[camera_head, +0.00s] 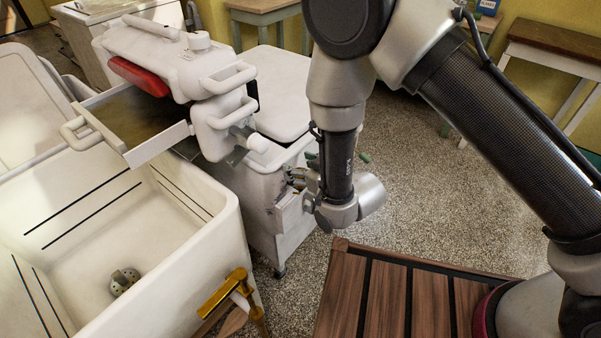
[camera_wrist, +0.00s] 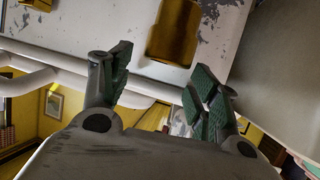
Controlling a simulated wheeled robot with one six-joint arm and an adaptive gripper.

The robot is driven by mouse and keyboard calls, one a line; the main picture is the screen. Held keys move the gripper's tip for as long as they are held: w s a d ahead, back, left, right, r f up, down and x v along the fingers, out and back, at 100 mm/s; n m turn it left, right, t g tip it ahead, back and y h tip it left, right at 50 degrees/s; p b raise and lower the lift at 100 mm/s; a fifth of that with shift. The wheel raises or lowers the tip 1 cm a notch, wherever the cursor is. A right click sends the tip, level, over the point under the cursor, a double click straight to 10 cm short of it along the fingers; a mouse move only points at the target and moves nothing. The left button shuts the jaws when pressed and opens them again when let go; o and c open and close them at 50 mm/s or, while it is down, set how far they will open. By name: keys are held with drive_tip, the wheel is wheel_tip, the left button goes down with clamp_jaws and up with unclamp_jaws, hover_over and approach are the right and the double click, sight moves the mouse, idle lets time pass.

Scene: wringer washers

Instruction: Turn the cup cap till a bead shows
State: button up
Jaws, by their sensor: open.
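A brass-coloured cap (camera_wrist: 172,35) shows at the top of the wrist view, against a pale, chipped-paint surface. I take it to be the cup cap; no bead shows on it. My gripper (camera_wrist: 158,62) is open, with its dark green padded fingers apart. In this view the cap lies above the gap between the fingertips, with nothing visibly held. I cannot tell how far the cap is from the fingers. In the head view my wrist is beside the white washer (camera_head: 283,60), and my arm hides the cap there.
A white tub (camera_head: 190,270) with a brass tap (camera_head: 226,292) stands at the left. A slatted wooden platform (camera_head: 385,300) is at the lower right. Speckled floor (camera_head: 430,190) is open behind my arm. A wooden table (camera_head: 555,38) stands at the back right.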

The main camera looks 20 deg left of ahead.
wheel_tip(320, 180, up, 8)
drive_tip(key=shift+f, duration=0.2)
idle(0.3)
drive_tip(key=shift+s+d+f, duration=0.1)
drive_tip(key=shift+d+f, duration=0.05)
drive_tip(key=shift+f, duration=0.2)
drive_tip(key=s+d+f+g+h, duration=0.6)
drive_tip(key=s+d+f+h, duration=0.15)
drive_tip(key=d, duration=0.35)
drive_tip(key=s+d+r+m+h, duration=0.1)
drive_tip(key=s+d+r+m, duration=0.2)
drive_tip(key=d+r, duration=0.8)
drive_tip(key=s+d+r+m+t+h, duration=0.1)
drive_tip(key=d+r+m, duration=0.3)
drive_tip(key=d+r, duration=0.8)
drive_tip(key=s+d+r+m+t+h, duration=0.1)
drive_tip(key=s+d+r+m, duration=0.2)
drive_tip(key=d+r, duration=0.9)
drive_tip(key=s+d, duration=0.1)
drive_tip(key=d, duration=0.6)
drive_tip(key=shift+s+r, duration=0.15)
drive_tip(key=shift+s, duration=0.15)
